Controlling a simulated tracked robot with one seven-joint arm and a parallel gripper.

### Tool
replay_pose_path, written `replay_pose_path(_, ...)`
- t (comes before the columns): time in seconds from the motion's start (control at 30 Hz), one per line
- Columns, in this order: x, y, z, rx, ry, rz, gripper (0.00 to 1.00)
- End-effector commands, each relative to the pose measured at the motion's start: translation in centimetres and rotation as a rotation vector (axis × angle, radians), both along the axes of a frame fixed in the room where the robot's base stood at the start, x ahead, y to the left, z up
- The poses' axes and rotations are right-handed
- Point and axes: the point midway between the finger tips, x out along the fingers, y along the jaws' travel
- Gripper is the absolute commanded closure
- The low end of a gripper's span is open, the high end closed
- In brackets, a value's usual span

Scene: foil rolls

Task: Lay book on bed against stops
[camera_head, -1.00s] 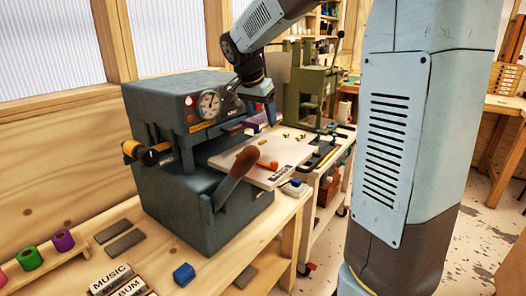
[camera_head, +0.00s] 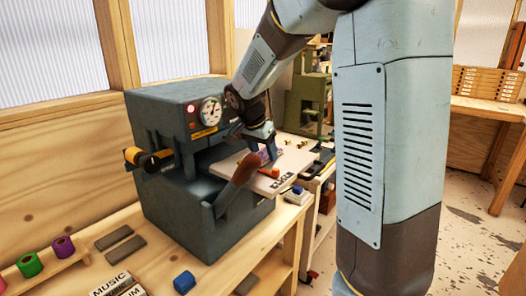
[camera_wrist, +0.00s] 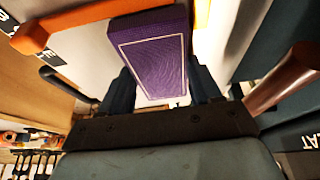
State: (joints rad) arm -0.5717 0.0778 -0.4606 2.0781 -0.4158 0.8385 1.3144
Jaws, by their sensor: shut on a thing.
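My gripper (camera_head: 264,146) is shut on a purple book (camera_wrist: 153,50) with a pale border line on its cover. In the wrist view the book lies between the two dark fingers (camera_wrist: 160,82). In the head view the book (camera_head: 267,156) is small and partly hidden by the gripper. It is over the pale bed (camera_head: 227,163) of the grey press; I cannot tell if it touches the bed. An orange bar (camera_head: 269,173) is on the bed near the book; it also shows in the wrist view (camera_wrist: 32,38).
The grey press (camera_head: 165,110) has a gauge and a brown-handled lever (camera_head: 245,168) in front of the bed. Colored foil rolls (camera_head: 62,247), a blue block (camera_head: 184,282) and lettered blocks (camera_head: 110,283) are on the bench. A green machine (camera_head: 307,100) stands behind.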

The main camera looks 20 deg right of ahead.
Motion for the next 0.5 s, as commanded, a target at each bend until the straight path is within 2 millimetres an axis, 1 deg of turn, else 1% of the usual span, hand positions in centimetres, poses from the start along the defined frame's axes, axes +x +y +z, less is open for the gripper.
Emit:
replay_pose_path(0.17, -0.01, -0.02, -0.19, -0.001, 0.001, 0.000, 0.69)
replay_pose_path(0.2, 0.00, -0.01, -0.15, -0.001, 0.001, 0.000, 0.33)
replay_pose_path(0.43, -0.01, 0.00, -0.14, -0.001, 0.001, 0.000, 0.11)
replay_pose_path(0.5, -0.01, 0.00, -0.14, -0.001, 0.001, 0.000, 0.11)
